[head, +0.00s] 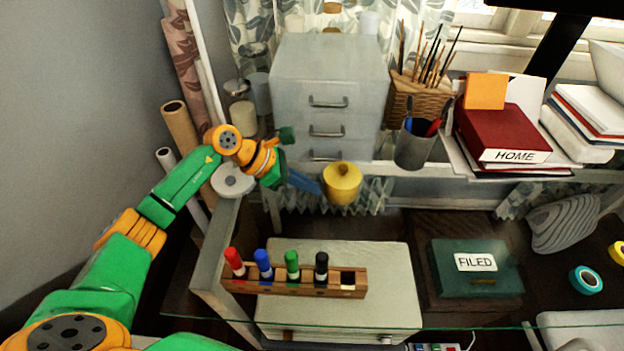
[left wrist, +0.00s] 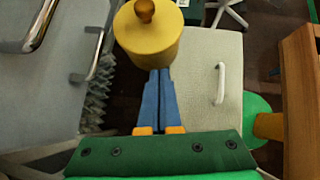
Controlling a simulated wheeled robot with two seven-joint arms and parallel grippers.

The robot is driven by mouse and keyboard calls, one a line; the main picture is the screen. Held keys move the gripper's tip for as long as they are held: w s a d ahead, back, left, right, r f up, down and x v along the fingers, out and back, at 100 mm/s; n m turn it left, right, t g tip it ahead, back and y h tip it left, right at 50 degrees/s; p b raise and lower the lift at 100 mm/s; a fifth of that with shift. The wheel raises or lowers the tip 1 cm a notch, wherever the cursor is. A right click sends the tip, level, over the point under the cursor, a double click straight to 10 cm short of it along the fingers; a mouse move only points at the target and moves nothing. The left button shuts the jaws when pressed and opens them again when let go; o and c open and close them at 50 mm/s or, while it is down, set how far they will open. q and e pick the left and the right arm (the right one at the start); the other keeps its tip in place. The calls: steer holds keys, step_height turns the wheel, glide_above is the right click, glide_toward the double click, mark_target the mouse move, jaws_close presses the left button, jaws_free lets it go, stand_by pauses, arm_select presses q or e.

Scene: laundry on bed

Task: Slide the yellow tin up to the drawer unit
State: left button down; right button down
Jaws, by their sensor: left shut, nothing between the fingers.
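The yellow tin (head: 342,187), with a round knob on its lid, stands upright just in front of the grey drawer unit (head: 291,83), near its lower right front. The tin also shows at the top of the left wrist view (left wrist: 147,45), with the drawer unit (left wrist: 40,85) to its left and a visible gap between them. My left gripper (head: 318,188) has its blue fingers shut and empty, pointing at the tin's left side. In the left wrist view the fingertips (left wrist: 159,71) are at the tin's lower side; whether they touch it is unclear. My right gripper is not in view.
A wooden rack (head: 300,282) with several markers stands in front. A dark pen cup (head: 414,148) and a wicker basket (head: 420,97) are right of the drawer unit. A green box labelled FILED (head: 478,275) is lower right.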

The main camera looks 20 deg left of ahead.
mark_target(337, 198)
arm_select(q)
steer(key=shift+w+d, duration=0.1)
steer(key=shift+d, duration=0.15)
steer(key=shift+w+d+f+b, duration=0.1)
steer(key=shift+w+d+b, duration=0.25)
steer(key=shift+d+b, duration=0.3)
steer(key=shift+w+d, duration=0.2)
steer(key=shift+d, duration=0.15)
